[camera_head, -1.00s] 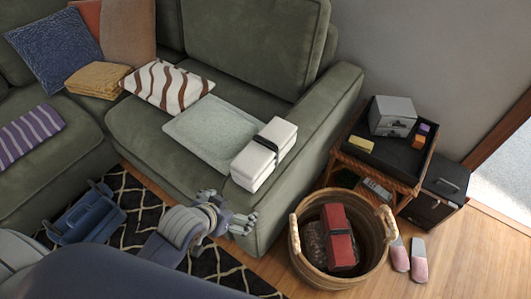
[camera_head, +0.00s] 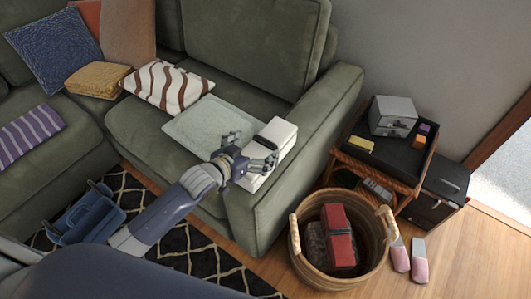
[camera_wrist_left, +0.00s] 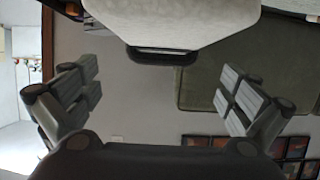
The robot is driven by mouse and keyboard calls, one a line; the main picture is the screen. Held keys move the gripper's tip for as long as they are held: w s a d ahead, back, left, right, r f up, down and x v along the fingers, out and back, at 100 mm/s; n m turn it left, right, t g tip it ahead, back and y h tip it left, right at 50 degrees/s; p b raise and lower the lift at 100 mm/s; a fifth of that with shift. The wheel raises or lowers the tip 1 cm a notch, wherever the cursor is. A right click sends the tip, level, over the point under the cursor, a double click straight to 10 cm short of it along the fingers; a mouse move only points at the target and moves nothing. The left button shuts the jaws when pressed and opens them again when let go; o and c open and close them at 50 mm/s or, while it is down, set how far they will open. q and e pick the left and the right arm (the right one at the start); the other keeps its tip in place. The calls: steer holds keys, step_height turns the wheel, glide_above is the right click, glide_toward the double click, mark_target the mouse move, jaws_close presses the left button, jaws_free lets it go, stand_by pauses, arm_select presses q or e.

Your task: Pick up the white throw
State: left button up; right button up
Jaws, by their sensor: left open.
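The white throw (camera_head: 280,134) is a folded white bundle with a black strap, lying on the green sofa seat beside the right armrest. In the head view my left gripper (camera_head: 251,150) is over its near part and hides some of it. In the left wrist view the throw (camera_wrist_left: 190,20) fills the top middle, with its black strap (camera_wrist_left: 162,56) at its lower edge. The open fingers of my left gripper (camera_wrist_left: 160,92) are spread to either side with nothing between them. I cannot tell whether they touch the throw. My right gripper is not in view.
A pale green folded cloth (camera_head: 205,122) lies left of the throw. The sofa armrest (camera_head: 315,135) rises to its right. A wicker basket (camera_head: 375,255) holding a red bundle stands on the floor. A side table (camera_head: 400,158) with a black tray is behind it.

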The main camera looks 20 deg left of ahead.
mark_target(264, 140)
arm_select(q)
steer(key=shift+x, duration=3.05)
steer(key=shift+a, duration=0.1)
steer(key=c, duration=1.7)
steer(key=shift+c, duration=0.4)
steer(key=shift+r, duration=0.15)
